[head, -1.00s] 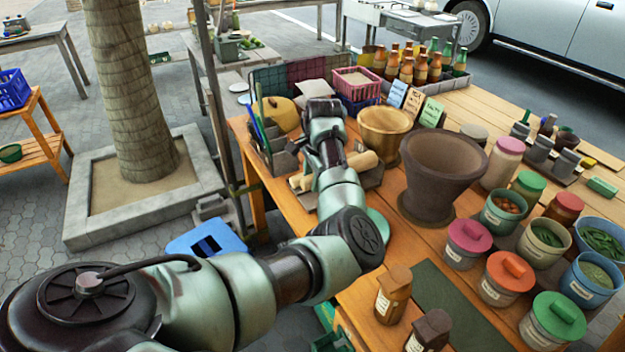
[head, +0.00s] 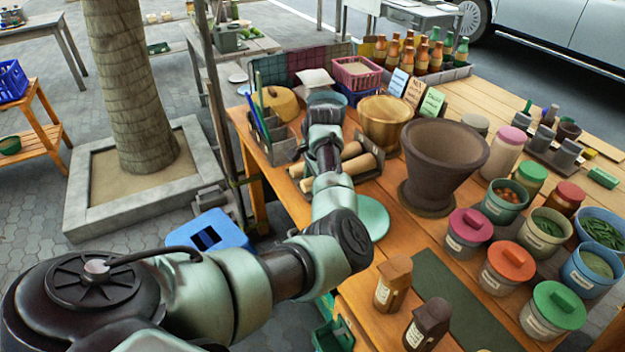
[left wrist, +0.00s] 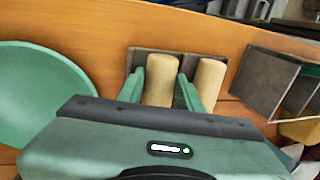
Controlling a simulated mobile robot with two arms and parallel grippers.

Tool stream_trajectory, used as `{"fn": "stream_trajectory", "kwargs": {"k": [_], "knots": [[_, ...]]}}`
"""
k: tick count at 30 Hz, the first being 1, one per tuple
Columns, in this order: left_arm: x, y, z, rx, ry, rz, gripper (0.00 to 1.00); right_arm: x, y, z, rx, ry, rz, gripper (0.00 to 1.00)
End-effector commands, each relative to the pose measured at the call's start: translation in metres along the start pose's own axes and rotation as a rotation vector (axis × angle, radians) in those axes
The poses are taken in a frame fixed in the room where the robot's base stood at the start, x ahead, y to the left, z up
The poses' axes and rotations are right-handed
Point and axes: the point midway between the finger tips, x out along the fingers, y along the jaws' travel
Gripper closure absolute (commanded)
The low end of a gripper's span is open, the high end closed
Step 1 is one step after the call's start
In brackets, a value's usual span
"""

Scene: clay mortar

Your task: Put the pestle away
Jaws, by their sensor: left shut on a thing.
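Two pale wooden cylinders, the likely pestles, lie side by side at a dark grey holder on the table. My left gripper (left wrist: 161,77) has its green fingers on either side of one pestle (left wrist: 160,92) and is shut on it. The other pale cylinder (left wrist: 208,86) lies just right of the fingers in the left wrist view. The held pestle (head: 360,165) shows partly in the head view, the rest behind my arm. Whether it rests on the holder (left wrist: 138,57) or is slightly raised, I cannot tell. A dark clay mortar (head: 432,180) stands upright to the right.
A mint round plate (head: 372,220) lies close to my arm. A divided grey caddy (head: 285,150) is at the left edge. Lidded tubs, including a pink-lidded one (head: 468,232), crowd the right. A dark green mat (head: 450,300) lies in front.

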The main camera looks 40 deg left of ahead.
Motion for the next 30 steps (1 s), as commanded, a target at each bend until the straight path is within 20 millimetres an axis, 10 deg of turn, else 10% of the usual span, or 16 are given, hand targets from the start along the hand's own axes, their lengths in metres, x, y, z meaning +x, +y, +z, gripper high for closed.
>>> {"fn": "stream_trajectory", "kwargs": {"k": [3, 30], "knots": [[-0.0009, -0.0007, -0.0002, -0.001, 0.001, -0.001, 0.40, -0.0001, -0.0014, -0.0004, 0.001, 0.001, -0.002, 0.64], [-0.0025, 0.0039, 0.0003, 0.005, -0.005, 0.013, 0.35, -0.0062, -0.0014, -0.0010, 0.001, 0.001, -0.002, 0.64]]}}
